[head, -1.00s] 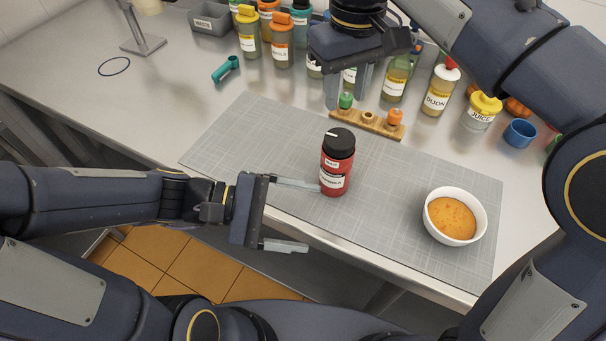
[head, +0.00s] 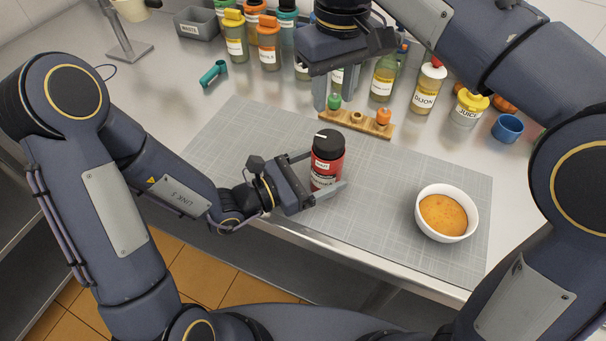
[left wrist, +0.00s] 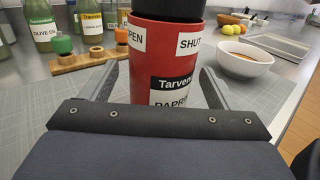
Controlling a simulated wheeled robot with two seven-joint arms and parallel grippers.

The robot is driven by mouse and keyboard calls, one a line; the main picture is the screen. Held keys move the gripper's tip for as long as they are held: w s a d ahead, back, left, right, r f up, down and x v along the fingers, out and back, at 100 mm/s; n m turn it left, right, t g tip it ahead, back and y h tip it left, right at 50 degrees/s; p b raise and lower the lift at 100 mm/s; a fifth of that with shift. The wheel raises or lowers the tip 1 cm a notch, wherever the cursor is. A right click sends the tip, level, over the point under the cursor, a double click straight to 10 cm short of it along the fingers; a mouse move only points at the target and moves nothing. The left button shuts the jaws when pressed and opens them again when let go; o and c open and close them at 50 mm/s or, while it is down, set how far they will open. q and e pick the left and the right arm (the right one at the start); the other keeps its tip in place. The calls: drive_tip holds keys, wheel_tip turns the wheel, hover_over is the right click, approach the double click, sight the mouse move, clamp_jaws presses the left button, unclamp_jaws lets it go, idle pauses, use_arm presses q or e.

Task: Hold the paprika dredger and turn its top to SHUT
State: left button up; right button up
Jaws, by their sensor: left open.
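The paprika dredger (head: 326,166) is a red cylinder with a black top (head: 329,144) that bears a white mark. It stands upright on the grey gridded mat (head: 250,135). In the left wrist view the dredger (left wrist: 168,60) fills the middle, with labels reading "OPEN" (partly cut off), "SHUT" and "PAPRIKA"; most of its top is out of frame. My left gripper (head: 318,172) is open, with one finger on each side of the dredger's body.
A wooden rack (head: 358,122) with green and orange pegs stands just behind the dredger. A white bowl of orange food (head: 447,213) sits to the right. Several bottles line the back. A teal scoop (head: 213,73) lies at the back left. The mat's left part is clear.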

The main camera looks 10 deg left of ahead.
use_arm(q)
drive_tip(key=shift+x, duration=0.95)
drive_tip(key=shift+s, duration=0.1)
drive_tip(key=shift+c, duration=0.2)
drive_tip(key=c, duration=1.2)
drive_tip(key=o, duration=0.4)
drive_tip(key=c, duration=0.3)
